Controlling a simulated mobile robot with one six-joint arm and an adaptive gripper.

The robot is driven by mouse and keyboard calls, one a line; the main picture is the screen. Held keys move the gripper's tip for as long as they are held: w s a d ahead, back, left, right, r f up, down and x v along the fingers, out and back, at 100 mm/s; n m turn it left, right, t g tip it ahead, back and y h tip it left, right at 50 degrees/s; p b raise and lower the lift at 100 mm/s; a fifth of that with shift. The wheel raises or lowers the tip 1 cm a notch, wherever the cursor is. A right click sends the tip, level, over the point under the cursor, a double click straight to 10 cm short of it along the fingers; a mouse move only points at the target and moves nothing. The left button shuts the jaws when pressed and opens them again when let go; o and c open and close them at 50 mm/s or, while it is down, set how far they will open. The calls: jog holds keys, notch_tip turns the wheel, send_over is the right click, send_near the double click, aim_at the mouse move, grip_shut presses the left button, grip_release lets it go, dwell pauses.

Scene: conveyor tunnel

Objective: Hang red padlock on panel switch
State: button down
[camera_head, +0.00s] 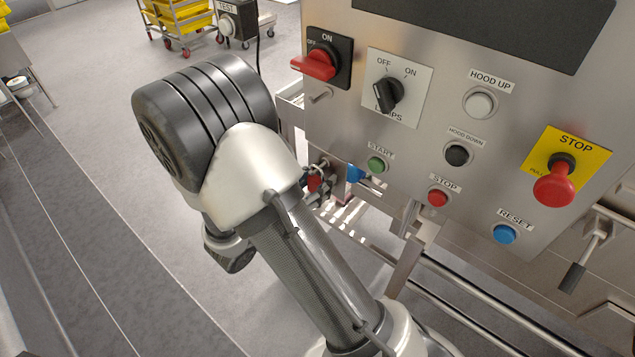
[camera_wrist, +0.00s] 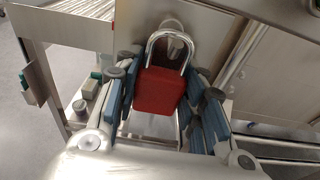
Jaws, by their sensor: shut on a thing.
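The red padlock (camera_wrist: 158,92) is between the blue-padded fingers of my gripper (camera_wrist: 165,95) in the wrist view, with its silver shackle pointing up and away from the gripper. In the head view the padlock (camera_head: 315,180) shows small beside my arm, below the control panel (camera_head: 335,125), and my gripper (camera_head: 328,182) is partly hidden by the arm. The gripper is shut on the padlock. The panel switch with a red handle (camera_head: 318,65) sits on a black ON/OFF plate at the panel's upper left, above and apart from the padlock. A small metal peg (camera_head: 320,96) is just below it.
The panel also carries a black lamps knob (camera_head: 388,95), a green START button (camera_head: 376,164), a red STOP button (camera_head: 437,198) and a red emergency stop (camera_head: 555,185). A frame with rails lies below the panel. Open floor (camera_head: 90,90) is at the left.

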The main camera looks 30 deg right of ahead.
jog(key=shift+r, duration=0.1)
jog(key=shift+r+p, duration=0.65)
jog(key=shift+r, duration=0.1)
jog(key=shift+f+v, duration=0.15)
jog(key=shift+v, duration=0.9)
jog(key=shift+f+v, duration=0.2)
jog(key=shift+v, duration=0.9)
jog(key=shift+f+v, duration=0.15)
jog(key=shift+v, duration=0.9)
jog(key=shift+a, duration=0.1)
notch_tip(320, 180, up, 18)
jog(key=p, duration=1.7)
send_over(314, 183)
jog(key=f+v, duration=0.1)
jog(key=v, duration=0.3)
jog(key=shift+a+r, duration=0.1)
jog(key=shift+a, duration=0.05)
jog(key=shift+d, duration=0.2)
